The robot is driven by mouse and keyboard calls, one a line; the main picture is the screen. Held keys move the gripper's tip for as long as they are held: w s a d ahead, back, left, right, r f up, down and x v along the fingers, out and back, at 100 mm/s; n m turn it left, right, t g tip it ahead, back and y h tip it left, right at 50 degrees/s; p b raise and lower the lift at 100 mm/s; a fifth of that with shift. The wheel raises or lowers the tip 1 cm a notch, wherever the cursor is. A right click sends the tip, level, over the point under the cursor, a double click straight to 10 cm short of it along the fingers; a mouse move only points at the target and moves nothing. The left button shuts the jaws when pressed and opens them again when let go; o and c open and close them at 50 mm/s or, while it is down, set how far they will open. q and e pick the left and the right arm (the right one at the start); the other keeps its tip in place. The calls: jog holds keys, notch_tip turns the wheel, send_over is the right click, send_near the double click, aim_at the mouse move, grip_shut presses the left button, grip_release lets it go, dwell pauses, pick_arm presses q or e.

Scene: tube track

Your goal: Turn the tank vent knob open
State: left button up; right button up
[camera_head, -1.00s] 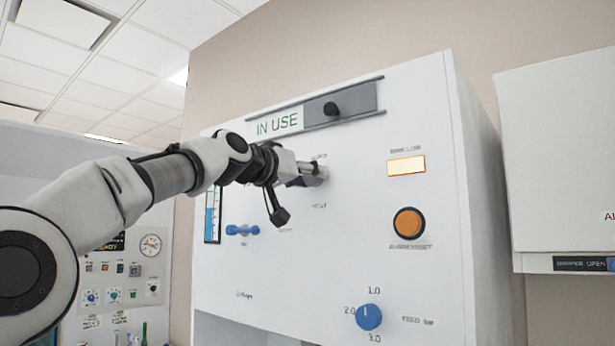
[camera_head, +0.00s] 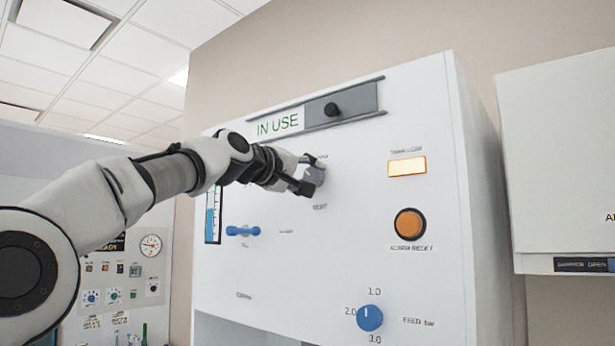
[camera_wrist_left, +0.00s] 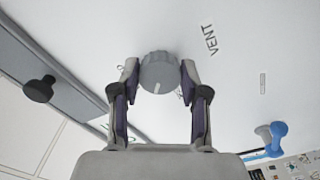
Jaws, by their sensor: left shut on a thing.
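The vent knob is a round grey knob (camera_wrist_left: 158,74) with a pale pointer line, on the white tank panel beside the printed word VENT in the left wrist view. It also shows at the end of my left arm in the head view (camera_head: 317,181), partly hidden by the fingers. My left gripper (camera_head: 310,174) is shut on the knob, with one finger on each side of it. In the left wrist view the pointer line faces down toward the gripper's palm. My right gripper is not in view.
The panel (camera_head: 285,275) also carries a blue valve handle (camera_head: 243,231), a blue feed knob (camera_head: 369,318), an orange button (camera_head: 409,224), a lit lamp (camera_head: 407,167) and an IN USE slider with a black knob (camera_head: 332,109). A second white cabinet (camera_head: 555,150) stands at right.

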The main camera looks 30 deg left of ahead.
pick_arm(q)
jog(key=n, duration=0.4)
jog(key=shift+n, duration=0.3)
jog(key=n, duration=0.4)
jog(key=shift+r, duration=0.2)
jog(key=o, duration=0.9)
jog(key=shift+o, duration=1.2)
jog(key=shift+w, duration=0.15)
jog(key=shift+w+d+f, duration=0.1)
jog(key=shift+w+d, duration=0.1)
jog(key=shift+s+a, duration=0.15)
jog(key=shift+s, duration=0.05)
